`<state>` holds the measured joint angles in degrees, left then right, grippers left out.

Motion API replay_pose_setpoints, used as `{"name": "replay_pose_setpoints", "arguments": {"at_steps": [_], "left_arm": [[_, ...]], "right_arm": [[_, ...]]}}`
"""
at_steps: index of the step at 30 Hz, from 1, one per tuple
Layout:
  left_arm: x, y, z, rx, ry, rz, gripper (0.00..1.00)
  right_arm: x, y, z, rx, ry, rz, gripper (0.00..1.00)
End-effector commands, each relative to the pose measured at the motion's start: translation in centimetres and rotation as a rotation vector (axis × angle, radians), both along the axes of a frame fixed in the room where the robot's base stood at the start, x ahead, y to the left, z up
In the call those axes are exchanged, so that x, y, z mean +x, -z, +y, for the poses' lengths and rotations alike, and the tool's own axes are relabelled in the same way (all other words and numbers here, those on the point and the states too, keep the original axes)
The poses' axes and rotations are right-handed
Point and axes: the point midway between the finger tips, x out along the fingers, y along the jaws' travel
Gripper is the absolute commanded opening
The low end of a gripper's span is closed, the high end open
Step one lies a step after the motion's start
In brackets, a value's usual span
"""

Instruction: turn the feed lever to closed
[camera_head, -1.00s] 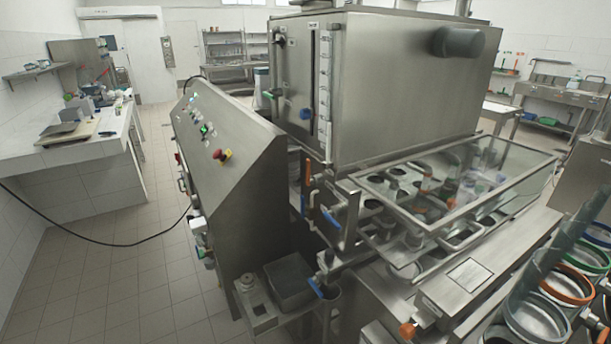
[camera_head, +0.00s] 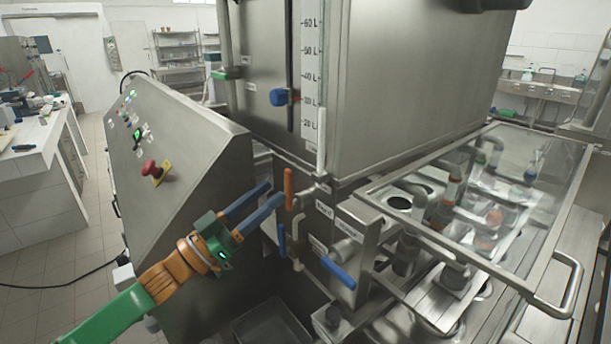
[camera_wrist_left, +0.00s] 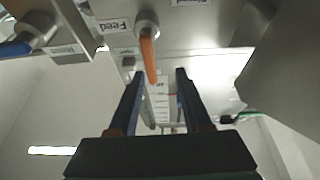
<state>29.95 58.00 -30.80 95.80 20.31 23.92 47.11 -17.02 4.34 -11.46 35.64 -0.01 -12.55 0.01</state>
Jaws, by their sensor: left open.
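The feed lever (camera_head: 288,188) is a small orange handle standing roughly upright on a valve at the machine's front, beside a label. In the left wrist view the orange lever (camera_wrist_left: 148,58) shows near a label reading "Feed" (camera_wrist_left: 111,26). My left gripper (camera_head: 270,191) has two blue fingers pointing at the lever from the left. It is open and empty, its tips close to the lever. In the left wrist view the lever appears between the fingertips (camera_wrist_left: 159,74), nearer the left one. I see no clear contact. My right gripper is not in view.
A blue handle (camera_head: 338,272) and a pale bent pipe (camera_head: 297,240) sit just below the lever. The sloped control panel (camera_head: 165,150) with a red button (camera_head: 149,167) stands left. The large steel tank (camera_head: 410,95) rises above, and a clear guard (camera_head: 480,200) covers the right side.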

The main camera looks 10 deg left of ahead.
Motion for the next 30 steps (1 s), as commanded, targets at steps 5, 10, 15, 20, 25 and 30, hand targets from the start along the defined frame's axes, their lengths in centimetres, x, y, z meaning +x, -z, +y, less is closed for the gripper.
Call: {"name": "replay_pose_setpoints", "arguments": {"at_steps": [5,10,15,20,25,30], "left_arm": [[2.7,-2.3,-2.1,-0.001,-0.001,-0.001,0.49],[4.1,-2.4,-3.1,0.002,-0.004,0.002,0.49],[4.3,-2.2,-3.2,0.004,-0.006,0.004,0.49],[4.3,-2.2,-3.2,0.004,-0.006,0.003,0.24],[4.3,-2.2,-3.2,0.004,-0.006,0.003,0.0],[4.3,-2.2,-3.2,0.003,-0.006,0.003,0.0]], "right_arm": [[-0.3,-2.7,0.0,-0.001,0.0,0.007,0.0],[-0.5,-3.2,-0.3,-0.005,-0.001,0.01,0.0],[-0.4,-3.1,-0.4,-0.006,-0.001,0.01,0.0],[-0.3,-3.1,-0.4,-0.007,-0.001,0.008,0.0],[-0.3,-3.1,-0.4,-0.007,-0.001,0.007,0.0],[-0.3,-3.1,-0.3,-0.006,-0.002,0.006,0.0]]}}
